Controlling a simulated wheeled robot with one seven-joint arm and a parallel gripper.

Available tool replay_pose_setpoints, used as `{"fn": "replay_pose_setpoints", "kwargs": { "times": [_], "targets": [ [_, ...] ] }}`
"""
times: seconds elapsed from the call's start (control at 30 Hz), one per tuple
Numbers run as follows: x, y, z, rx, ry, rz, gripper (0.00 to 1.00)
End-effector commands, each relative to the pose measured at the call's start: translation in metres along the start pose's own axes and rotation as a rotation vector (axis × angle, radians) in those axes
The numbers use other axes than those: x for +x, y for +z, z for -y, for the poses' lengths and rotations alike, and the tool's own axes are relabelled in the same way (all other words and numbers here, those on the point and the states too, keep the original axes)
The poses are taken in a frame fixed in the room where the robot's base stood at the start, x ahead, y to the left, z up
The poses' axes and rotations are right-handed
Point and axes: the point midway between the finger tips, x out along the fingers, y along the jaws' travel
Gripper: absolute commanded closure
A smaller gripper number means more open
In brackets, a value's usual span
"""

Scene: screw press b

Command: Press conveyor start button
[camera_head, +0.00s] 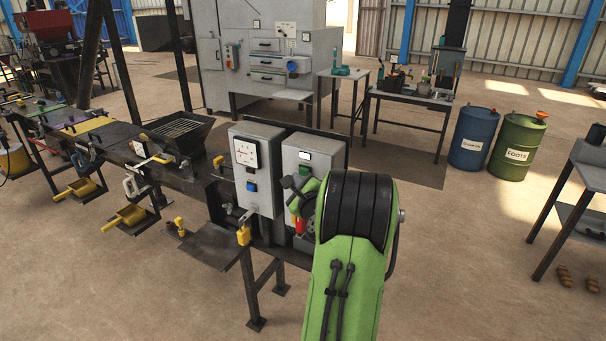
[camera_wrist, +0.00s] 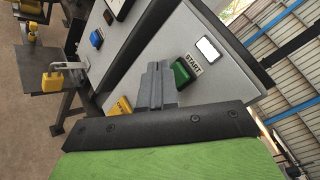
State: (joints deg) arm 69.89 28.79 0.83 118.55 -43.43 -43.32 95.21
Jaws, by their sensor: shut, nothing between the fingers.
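The green start button (camera_wrist: 182,73) sits on the pale control box face beside a START label (camera_wrist: 194,64) in the wrist view. In the head view the green button (camera_head: 305,170) shows on the right-hand grey control box (camera_head: 315,148), partly behind my arm. My gripper (camera_wrist: 157,66) is shut and empty, its fingertips just left of the green button in the wrist view. Whether they touch the box face is unclear. In the head view my gripper (camera_head: 290,184) appears dark in front of the box, just left of the button.
A second grey box (camera_head: 250,188) with a dial and blue button (camera_head: 251,186) stands to the left. A yellow padlock (camera_head: 243,235) hangs below it. A yellow label (camera_wrist: 120,107) lies low on the start box. Blue (camera_head: 473,138) and green (camera_head: 517,148) drums stand at right.

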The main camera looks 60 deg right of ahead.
Motion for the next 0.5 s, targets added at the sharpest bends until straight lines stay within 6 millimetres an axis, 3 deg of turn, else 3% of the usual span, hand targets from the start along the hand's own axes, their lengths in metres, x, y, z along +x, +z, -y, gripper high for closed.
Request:
{"fn": "replay_pose_setpoints", "kwargs": {
  "times": [0.5],
  "targets": [
    [-0.033, 0.024, -0.025, 0.0, 0.0, 0.001, 1.0]
  ]
}}
